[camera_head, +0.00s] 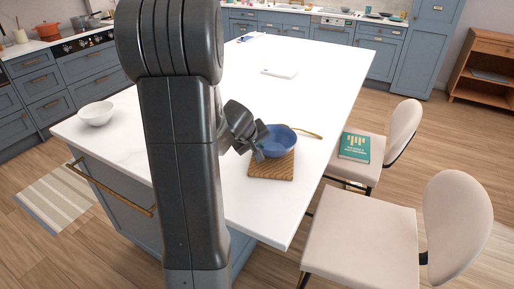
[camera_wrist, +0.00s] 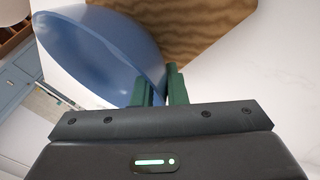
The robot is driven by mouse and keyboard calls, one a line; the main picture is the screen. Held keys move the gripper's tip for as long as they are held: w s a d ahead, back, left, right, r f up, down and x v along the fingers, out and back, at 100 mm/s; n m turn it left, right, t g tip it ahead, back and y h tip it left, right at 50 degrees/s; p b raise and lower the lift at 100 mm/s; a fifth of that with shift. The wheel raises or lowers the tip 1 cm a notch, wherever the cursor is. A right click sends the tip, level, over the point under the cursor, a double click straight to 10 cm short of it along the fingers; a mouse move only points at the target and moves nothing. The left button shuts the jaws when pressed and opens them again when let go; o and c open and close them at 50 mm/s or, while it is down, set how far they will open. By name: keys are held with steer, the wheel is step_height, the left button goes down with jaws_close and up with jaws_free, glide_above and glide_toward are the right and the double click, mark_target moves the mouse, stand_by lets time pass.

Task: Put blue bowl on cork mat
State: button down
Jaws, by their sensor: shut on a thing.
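The blue bowl (camera_head: 277,140) is at the near right part of the white island top, over or on the brown cork mat (camera_head: 271,170). My gripper (camera_head: 258,152) is at the bowl's left side. In the wrist view my gripper (camera_wrist: 159,90) has its green fingers shut on the rim of the blue bowl (camera_wrist: 95,50). The bowl looks slightly tilted in the head view. The cork mat (camera_wrist: 185,30) shows beyond the bowl in the wrist view. I cannot tell whether the bowl's underside touches the mat.
A white bowl (camera_head: 96,113) stands at the island's left end. A gold-coloured utensil (camera_head: 309,133) lies behind the blue bowl. A white flat object (camera_head: 279,72) lies farther back. Two chairs stand at the right, one with a green book (camera_head: 355,147). Much of the island top (camera_head: 315,85) is clear.

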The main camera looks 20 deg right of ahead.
steer(key=shift+r, duration=0.1)
steer(key=c, duration=1.5)
jaws_free()
steer(key=shift+f, duration=0.2)
steer(key=shift+o, duration=0.2)
steer(key=shift+r, duration=0.1)
steer(key=shift+r, duration=0.2)
steer(key=p+v, duration=0.2)
steer(key=v, duration=0.9)
steer(key=shift+s+a+r, duration=0.2)
steer(key=shift+r, duration=0.1)
